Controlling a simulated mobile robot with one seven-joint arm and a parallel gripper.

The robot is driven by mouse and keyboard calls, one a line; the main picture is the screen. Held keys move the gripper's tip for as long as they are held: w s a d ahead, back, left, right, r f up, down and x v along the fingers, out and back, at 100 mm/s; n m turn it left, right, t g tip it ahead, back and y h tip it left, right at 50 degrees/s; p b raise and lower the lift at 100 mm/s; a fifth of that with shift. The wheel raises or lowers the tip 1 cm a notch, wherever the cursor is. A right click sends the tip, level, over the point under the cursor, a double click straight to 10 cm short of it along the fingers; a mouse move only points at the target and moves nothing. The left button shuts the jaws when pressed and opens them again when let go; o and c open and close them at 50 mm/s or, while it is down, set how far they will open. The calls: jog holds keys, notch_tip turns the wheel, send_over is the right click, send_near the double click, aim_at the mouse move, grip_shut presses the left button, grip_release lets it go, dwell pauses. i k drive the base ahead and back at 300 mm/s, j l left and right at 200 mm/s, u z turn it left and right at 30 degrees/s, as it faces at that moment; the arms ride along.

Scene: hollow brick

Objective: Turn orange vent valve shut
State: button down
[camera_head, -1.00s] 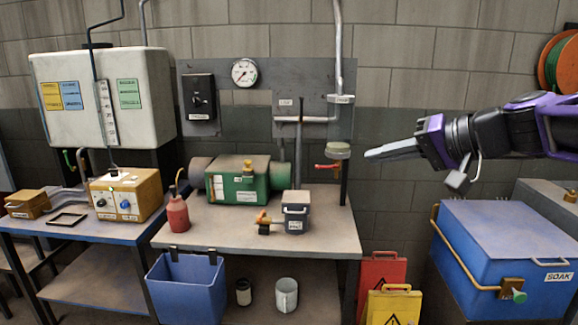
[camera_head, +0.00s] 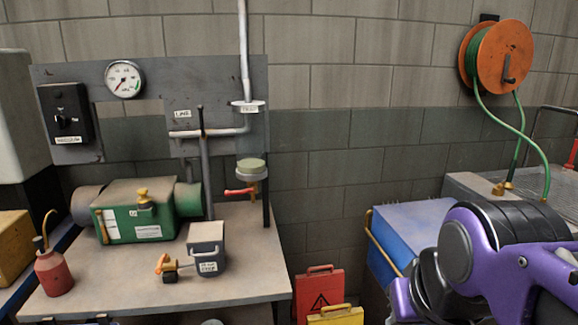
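An orange valve handle (camera_head: 163,264) with a dark and brass body sticks out from the left side of a small grey box (camera_head: 207,249) on the bench. A second, red-orange lever (camera_head: 240,191) points left below the round trap jar (camera_head: 251,170) at the bench's back right. I cannot read a label that tells which one is the vent valve. My purple and black arm fills the lower right corner. My gripper's fingers are outside the picture, and nothing of mine touches either handle.
The bench (camera_head: 120,285) also holds a green pump (camera_head: 140,212) and a red oil can (camera_head: 53,272). Red (camera_head: 320,290) and yellow (camera_head: 335,316) warning signs stand right of it. A blue tank (camera_head: 400,232) is behind my arm. An orange hose reel (camera_head: 504,54) hangs on the wall.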

aim_at(161, 262)
jog(key=u, duration=1.3)
